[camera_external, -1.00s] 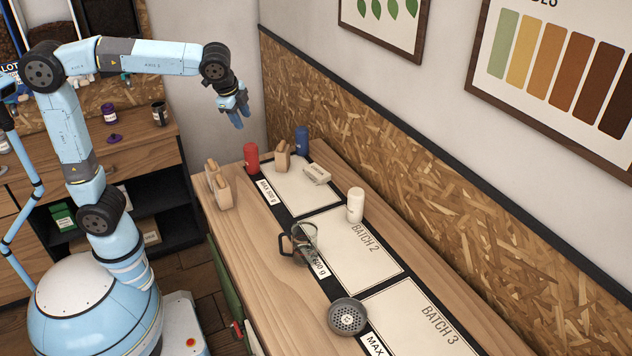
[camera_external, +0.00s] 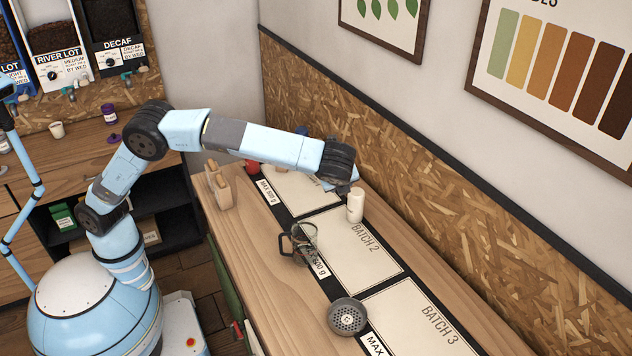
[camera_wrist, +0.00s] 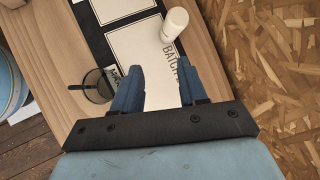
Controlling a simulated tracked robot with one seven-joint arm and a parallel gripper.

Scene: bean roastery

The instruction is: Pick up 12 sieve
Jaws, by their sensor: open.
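The sieve (camera_external: 347,317) is a round, dark grey disc with small holes in its face. It lies at the edge of the BATCH 3 card, near the front right of the table in the external view. No number can be read on it. I cannot see it in the wrist view. My gripper (camera_wrist: 160,80) is open, with two blue fingers apart and nothing between them. It hangs above the BATCH 2 area, well away from the sieve. In the external view, my wrist mostly hides the gripper.
A white canister (camera_external: 355,205) stands close to my gripper, and also shows in the wrist view (camera_wrist: 174,24). A glass jug (camera_external: 304,243) with a dark handle stands by BATCH 2. Paper bags (camera_external: 220,190) stand at the left edge. The OSB wall (camera_external: 440,170) borders the table.

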